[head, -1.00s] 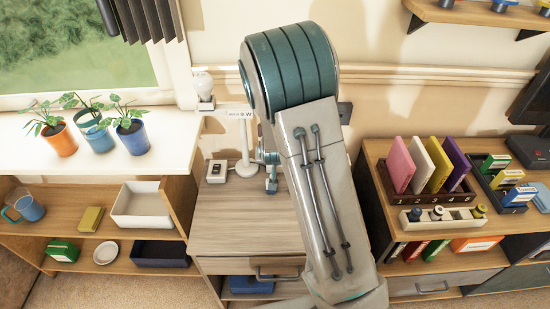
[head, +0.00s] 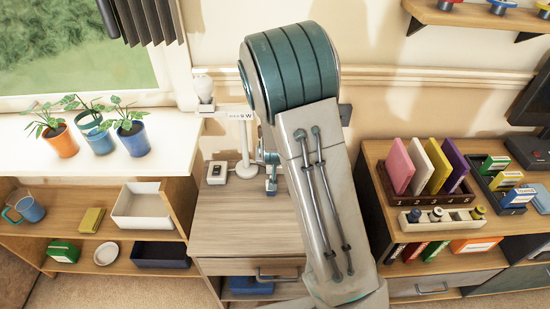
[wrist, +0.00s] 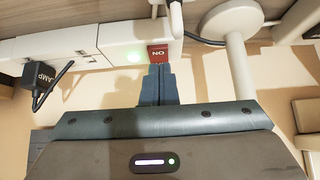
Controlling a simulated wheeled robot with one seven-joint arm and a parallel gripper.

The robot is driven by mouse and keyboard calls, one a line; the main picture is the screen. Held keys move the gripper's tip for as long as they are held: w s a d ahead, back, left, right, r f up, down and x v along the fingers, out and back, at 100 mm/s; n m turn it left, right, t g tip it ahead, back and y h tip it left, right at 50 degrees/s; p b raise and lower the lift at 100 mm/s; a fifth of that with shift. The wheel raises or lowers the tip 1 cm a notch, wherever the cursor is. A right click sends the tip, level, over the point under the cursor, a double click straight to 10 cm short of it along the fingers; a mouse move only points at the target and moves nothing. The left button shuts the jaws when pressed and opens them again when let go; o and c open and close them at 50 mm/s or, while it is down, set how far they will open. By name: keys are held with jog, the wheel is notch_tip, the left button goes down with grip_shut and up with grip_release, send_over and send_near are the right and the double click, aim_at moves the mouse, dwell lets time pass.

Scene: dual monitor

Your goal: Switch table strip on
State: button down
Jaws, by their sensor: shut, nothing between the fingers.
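The white table strip (wrist: 118,36) lies across the top of the wrist view, on the wooden table (head: 225,225). Its red switch (wrist: 158,54) reads ON, upside down, and a green light (wrist: 132,57) glows beside it. My gripper (wrist: 158,70) is shut and empty, with its fingertips right at the switch's lower edge in that picture; I cannot tell whether they touch. In the head view my gripper (head: 271,182) is low over the table, right of the white stand, and my arm hides most of the strip.
A black plug marked LAMP (wrist: 42,80) is at the left in the wrist view. A white stand (head: 246,150) rises close beside my gripper, with a small white box (head: 217,172) to its left. The table front is clear. A shelf with coloured books (head: 420,160) stands right.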

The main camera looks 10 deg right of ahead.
jog(key=shift+r, duration=0.1)
jog(key=shift+r+p, duration=0.4)
jog(key=shift+r, duration=0.1)
jog(key=p+v, duration=0.5)
jog(key=v, duration=0.7)
jog(key=shift+s+a+f, duration=0.15)
jog(key=shift+s+f, duration=0.05)
jog(key=shift+s, duration=0.3)
jog(key=s+d+r+n+g, duration=0.1)
jog(key=s+r+g, duration=0.1)
jog(key=s+r, duration=0.5)
jog(key=s+d+r+n+g+y+p, duration=0.1)
jog(key=s+r+g, duration=0.1)
jog(key=s+r, duration=0.6)
jog(key=s, duration=0.5)
jog(key=shift+g, duration=0.3)
